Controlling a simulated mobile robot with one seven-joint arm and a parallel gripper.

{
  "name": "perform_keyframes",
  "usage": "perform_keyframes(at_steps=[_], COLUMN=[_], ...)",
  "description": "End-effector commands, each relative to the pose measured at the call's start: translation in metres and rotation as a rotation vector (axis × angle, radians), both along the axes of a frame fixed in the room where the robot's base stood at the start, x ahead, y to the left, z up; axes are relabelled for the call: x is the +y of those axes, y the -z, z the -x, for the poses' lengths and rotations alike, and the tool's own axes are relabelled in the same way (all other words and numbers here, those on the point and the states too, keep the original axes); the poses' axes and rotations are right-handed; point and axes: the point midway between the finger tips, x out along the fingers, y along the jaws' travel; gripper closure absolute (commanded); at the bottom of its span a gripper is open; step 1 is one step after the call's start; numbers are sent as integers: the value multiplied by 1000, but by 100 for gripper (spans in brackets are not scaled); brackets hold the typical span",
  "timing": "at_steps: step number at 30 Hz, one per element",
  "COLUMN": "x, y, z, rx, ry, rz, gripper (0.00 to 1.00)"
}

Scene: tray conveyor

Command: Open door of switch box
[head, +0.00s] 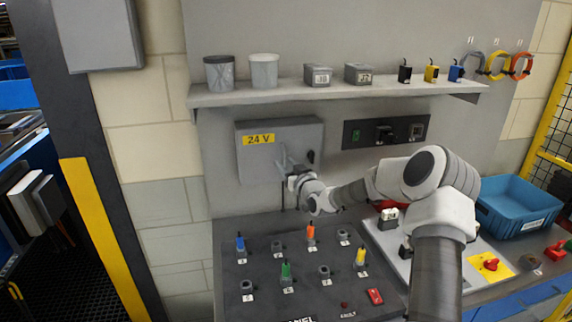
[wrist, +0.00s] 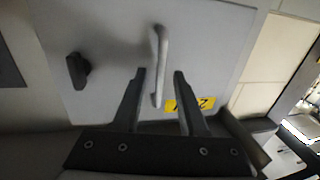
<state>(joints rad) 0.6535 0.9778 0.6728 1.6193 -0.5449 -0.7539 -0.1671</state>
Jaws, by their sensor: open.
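The grey switch box (head: 255,167) is on the wall panel below the shelf, and its door looks shut. The door carries a yellow 24 V label (head: 258,139), which also shows upside down in the wrist view (wrist: 185,105). A dark knob (head: 311,156) is at the door's right side; it appears at the left in the wrist view (wrist: 77,70). A pale bar handle (wrist: 160,50) stands out from the door. My gripper (wrist: 160,76) is open in front of the door, with the handle appearing between its fingertips. I cannot tell whether either finger touches it.
A shelf (head: 340,91) with cups, small boxes and coloured parts runs above the box. A dark panel (head: 386,132) with sockets is to its right. Below is a board (head: 262,300) with coloured pegs. A blue bin (head: 515,207) stands at the right.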

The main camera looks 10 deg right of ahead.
Motion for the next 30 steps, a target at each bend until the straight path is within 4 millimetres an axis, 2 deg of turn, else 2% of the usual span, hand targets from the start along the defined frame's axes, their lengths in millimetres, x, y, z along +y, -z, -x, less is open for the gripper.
perform_keyframes(at_steps=[5,12,30], x=[0,0,0], y=[0,0,0], z=[0,0,0], rx=[0,0,0], ry=[0,0,0], rz=[0,0,0], gripper=[58,100,100])
